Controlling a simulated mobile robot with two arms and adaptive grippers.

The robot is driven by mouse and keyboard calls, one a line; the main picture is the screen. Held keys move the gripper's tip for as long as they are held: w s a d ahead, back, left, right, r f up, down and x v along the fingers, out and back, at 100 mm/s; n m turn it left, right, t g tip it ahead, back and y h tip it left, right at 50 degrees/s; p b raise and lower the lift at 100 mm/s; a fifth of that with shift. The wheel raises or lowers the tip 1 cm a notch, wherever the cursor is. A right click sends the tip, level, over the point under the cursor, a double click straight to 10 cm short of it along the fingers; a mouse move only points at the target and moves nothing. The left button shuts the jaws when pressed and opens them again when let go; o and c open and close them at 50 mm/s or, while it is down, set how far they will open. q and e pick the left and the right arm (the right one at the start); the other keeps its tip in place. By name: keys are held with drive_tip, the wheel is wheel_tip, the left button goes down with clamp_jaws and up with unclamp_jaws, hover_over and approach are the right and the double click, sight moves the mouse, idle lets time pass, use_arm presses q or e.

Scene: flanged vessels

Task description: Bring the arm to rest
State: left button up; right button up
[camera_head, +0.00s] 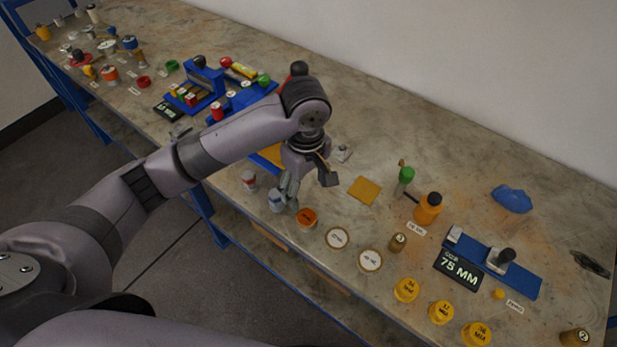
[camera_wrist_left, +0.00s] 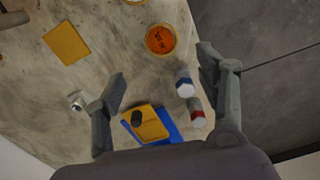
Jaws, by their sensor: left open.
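My left arm reaches in from the left over the bench (camera_head: 400,160). My left gripper (camera_head: 310,186) hangs above the bench with its fingers pointing down. In the left wrist view its two fingers (camera_wrist_left: 161,80) are spread wide, with nothing held between them. An orange-topped jar (camera_head: 307,217) stands just in front of the gripper. A blue-banded white vessel (camera_head: 277,201) and a red-banded white vessel (camera_head: 249,179) stand close to its left; in the wrist view they appear by the right finger. My right gripper is not in view.
A yellow pad (camera_head: 365,190) and a small metal part (camera_head: 343,153) lie near the gripper. White-lidded jars (camera_head: 337,238), yellow jars (camera_head: 441,312) and a blue fixture with a 75 MM display (camera_head: 459,268) stand to the right. Blue racks (camera_head: 205,85) stand behind the arm. The bench's back right is mostly clear.

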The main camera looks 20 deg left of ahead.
use_arm(q)
drive_tip(key=shift+s+f, duration=0.1)
drive_tip(key=s+d+f+m+h, duration=0.1)
drive_tip(key=s+f+m, duration=0.1)
drive_tip(key=s+d+f+m+t+h, duration=0.1)
drive_tip(key=s+d+f+m, duration=0.1)
drive_tip(key=s+m, duration=0.1)
drive_tip(key=s+d+f+m+t+h, duration=0.1)
drive_tip(key=s+d+f+m, duration=0.1)
drive_tip(key=s+m, duration=0.1)
drive_tip(key=shift+s+f, duration=0.15)
drive_tip(key=shift+f, duration=0.1)
drive_tip(key=s+a+f+m+t+y, duration=0.25)
drive_tip(key=s+a+m, duration=0.35)
drive_tip(key=s+a, duration=0.5)
wheel_tip(320, 180, down, 26)
drive_tip(key=s+a+g, duration=0.1)
drive_tip(key=g, duration=0.1)
drive_tip(key=s+a+f+g, duration=0.1)
drive_tip(key=s+a+f, duration=0.2)
drive_tip(key=s+f, duration=1.4)
